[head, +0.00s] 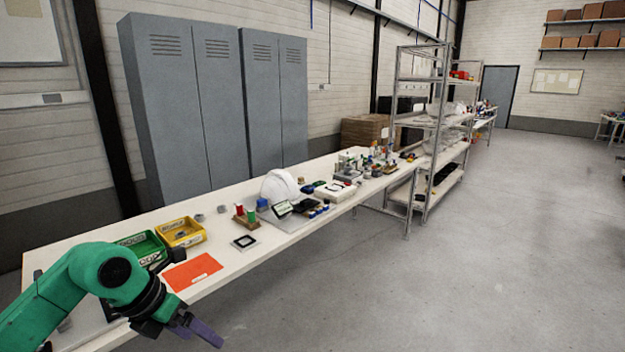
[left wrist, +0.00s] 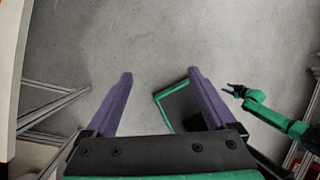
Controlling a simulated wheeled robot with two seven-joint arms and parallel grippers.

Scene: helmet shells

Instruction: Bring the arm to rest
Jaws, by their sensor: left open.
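My left arm, green with black joints, comes in from the lower left in the head view. Its left gripper (head: 197,333), with purple fingers, hangs beyond the front edge of the workbench, over the floor. In the left wrist view the left gripper (left wrist: 160,76) is open, its two purple fingers wide apart with nothing between the tips. At the right of the left wrist view another green arm shows, which looks like my right one. Its dark right gripper (left wrist: 236,91) is too small to read clearly. The right gripper is not seen in the head view.
The long white workbench (head: 330,205) holds an orange sheet (head: 192,271), a green bin (head: 143,245), a yellow bin (head: 181,232) and a white helmet shell (head: 280,186). Grey lockers (head: 215,100) stand behind it. The floor (head: 480,260) to the right is clear.

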